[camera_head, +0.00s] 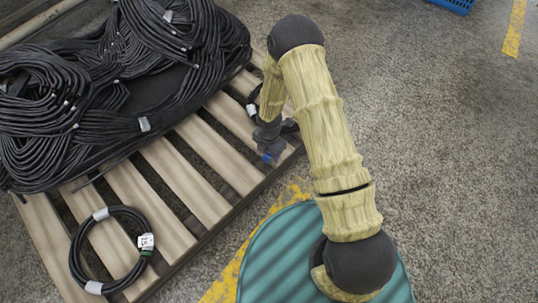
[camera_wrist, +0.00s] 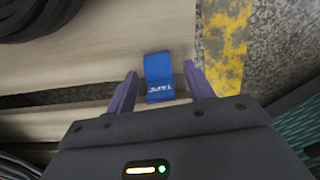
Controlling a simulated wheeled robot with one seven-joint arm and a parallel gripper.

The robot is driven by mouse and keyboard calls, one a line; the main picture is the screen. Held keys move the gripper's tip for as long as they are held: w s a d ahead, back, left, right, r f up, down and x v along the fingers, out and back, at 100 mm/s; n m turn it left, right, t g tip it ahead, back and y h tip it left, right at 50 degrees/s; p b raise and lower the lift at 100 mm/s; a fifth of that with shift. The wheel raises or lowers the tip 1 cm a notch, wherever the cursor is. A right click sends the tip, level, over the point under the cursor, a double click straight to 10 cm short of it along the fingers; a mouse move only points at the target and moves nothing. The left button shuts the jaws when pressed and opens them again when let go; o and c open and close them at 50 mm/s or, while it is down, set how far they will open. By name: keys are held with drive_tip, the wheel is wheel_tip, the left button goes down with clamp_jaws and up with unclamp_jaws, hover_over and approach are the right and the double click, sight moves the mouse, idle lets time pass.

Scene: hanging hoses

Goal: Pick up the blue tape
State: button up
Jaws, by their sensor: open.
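The blue tape (camera_wrist: 159,77) is a small blue piece with white "TAPE" lettering, lying on a pale pallet slat in the wrist view. My gripper (camera_wrist: 161,80) is open, with one finger on each side of the tape. I cannot tell whether either finger touches it. In the head view my gripper (camera_head: 270,158) is low at the pallet's right edge, and a bit of the blue tape (camera_head: 267,158) shows there. The rest of the tape is hidden by the gripper in that view.
The wooden pallet (camera_head: 182,177) carries a large heap of black hoses (camera_head: 70,100) at its upper left. A coiled black hose with a white tag (camera_head: 147,241) lies at the front. Another coil is close behind my gripper. Yellow floor paint (camera_head: 222,284) runs beside the pallet. Open floor lies right.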

idle(0.4)
drive_tip(key=c, duration=1)
drive_tip(key=shift+r, duration=0.15)
drive_tip(key=shift+c, duration=0.2)
wheel_tip(320, 180, up, 10)
drive_tip(key=p, duration=0.6)
drive_tip(key=shift+o, duration=1.4)
drive_tip(key=c, duration=0.3)
drive_tip(key=shift+c, duration=0.2)
